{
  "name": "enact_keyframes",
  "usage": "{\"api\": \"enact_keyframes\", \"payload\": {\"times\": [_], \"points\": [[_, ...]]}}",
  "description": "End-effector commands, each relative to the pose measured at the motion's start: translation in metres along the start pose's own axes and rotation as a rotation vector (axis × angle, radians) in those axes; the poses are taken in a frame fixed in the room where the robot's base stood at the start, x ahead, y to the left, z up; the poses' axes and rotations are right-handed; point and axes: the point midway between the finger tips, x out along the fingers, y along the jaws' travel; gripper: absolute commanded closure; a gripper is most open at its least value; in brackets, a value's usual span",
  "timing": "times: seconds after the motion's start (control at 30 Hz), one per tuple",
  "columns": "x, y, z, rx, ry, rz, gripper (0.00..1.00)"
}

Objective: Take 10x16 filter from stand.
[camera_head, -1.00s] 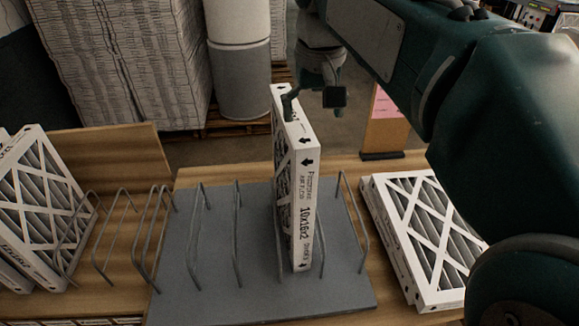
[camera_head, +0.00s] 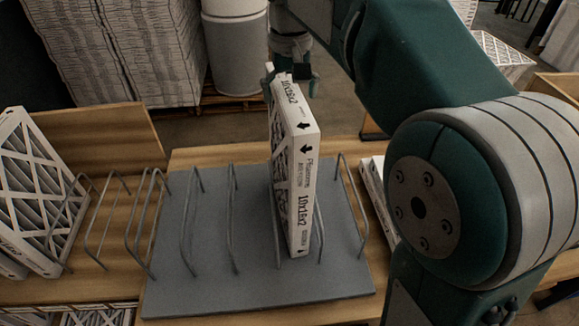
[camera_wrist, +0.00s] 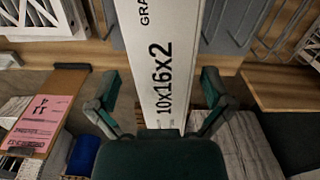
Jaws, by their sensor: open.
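The boxed filter marked 10x16x2 (camera_head: 306,187) stands upright in the grey wire stand (camera_head: 208,290), between wire dividers. Its white printed edge also shows in the wrist view (camera_wrist: 160,50). My gripper (camera_head: 291,80) is at the far top end of the filter in the head view. In the wrist view my gripper (camera_wrist: 158,98) is open, with one finger on each side of the filter's edge. Gaps show between the fingertips and the box, so it is not clamped. The palm hides the near end of the filter's edge in that view.
More filters lean in a wire rack (camera_head: 36,190) at the left. Another filter (camera_head: 379,195) lies right of the stand, mostly hidden by my arm. The stand's left slots are empty. A pink notice (camera_wrist: 40,122) shows in the wrist view.

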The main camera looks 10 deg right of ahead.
Motion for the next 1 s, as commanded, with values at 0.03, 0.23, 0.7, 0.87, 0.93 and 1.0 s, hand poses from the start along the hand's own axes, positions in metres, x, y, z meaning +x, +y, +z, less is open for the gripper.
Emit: {"api": "enact_keyframes", "payload": {"times": [0.03, 0.23, 0.7, 0.87, 0.93, 1.0], "points": [[0.01, -0.001, 0.0, -0.001, -0.005, 0.0, 0.0], [0.034, -0.001, -0.001, 0.0, -0.001, 0.0, 0.0], [0.036, -0.001, -0.001, 0.0, -0.001, 0.0, 0.83], [0.036, -0.001, -0.001, 0.0, -0.002, 0.0, 0.83], [0.037, -0.001, -0.001, 0.0, -0.003, 0.0, 0.83], [0.037, -0.001, -0.001, 0.0, -0.004, 0.0, 0.83]]}}
